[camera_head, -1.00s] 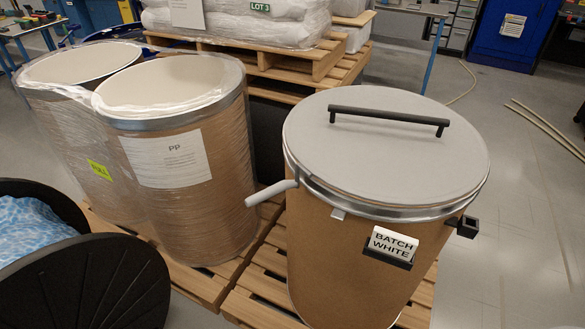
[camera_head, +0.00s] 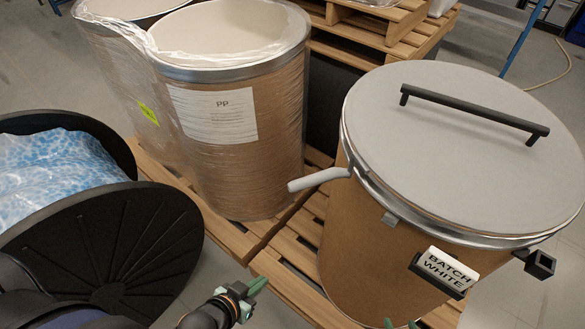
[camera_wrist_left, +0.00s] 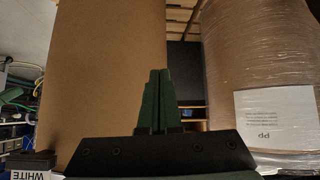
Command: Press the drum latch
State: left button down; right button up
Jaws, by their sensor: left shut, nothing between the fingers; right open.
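The lidded drum (camera_head: 370,235) stands on a pallet at the right, with a grey lid (camera_head: 450,110) and black handle. Its grey latch lever (camera_head: 318,179) sticks out to the left from the metal rim ring. My left gripper (camera_head: 258,284) is shut and empty, low in front of the pallet, below the lever and apart from it. In the left wrist view the shut fingers (camera_wrist_left: 160,72) point between the brown drum wall (camera_wrist_left: 100,70) and the wrapped drum; the lever is not seen there. Only the fingertips of my right gripper (camera_head: 400,324) show, apart, at the bottom edge.
A wrapped PP drum (camera_head: 240,150) stands left of the lidded drum, also in the left wrist view (camera_wrist_left: 258,70). A black reel (camera_head: 120,250) with a blue-white roll fills the left. A BATCH WHITE label holder (camera_head: 443,271) and a black bracket (camera_head: 540,264) stick out at the drum's front.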

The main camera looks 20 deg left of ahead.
jog(key=shift+o, duration=0.7)
jog(key=shift+f, duration=0.15)
jog(key=o, duration=0.5)
notch_tip(320, 180, down, 2)
jog(key=b, duration=0.2)
jog(key=shift+f+b, duration=0.2)
jog(key=shift+b, duration=0.15)
jog(key=shift+c, duration=0.2)
pick_arm(q)
jog(key=w+a+n+g+h+b, duration=0.1)
jog(key=w+a+n+h+b, duration=0.35)
jog(key=w, duration=0.65)
jog(key=w+a+r+h, duration=0.1)
jog(key=r+h, duration=0.2)
jog(key=r, duration=0.4)
jog(key=w+a+r+h+b, duration=0.1)
jog(key=w+a+r+h, duration=0.1)
jog(key=r, duration=0.6)
jog(key=w+a+r+h+b, duration=0.1)
jog(key=w+a+r+h, duration=0.1)
jog(key=r, duration=0.5)
jog(key=shift+w+r+n+h, duration=0.2)
jog(key=shift+r+n+h, duration=0.2)
jog(key=shift+h, duration=0.45)
pick_arm(e)
notch_tip(320, 180, down, 7)
jog(key=shift+r, duration=0.2)
pick_arm(q)
jog(key=shift+a, duration=0.1)
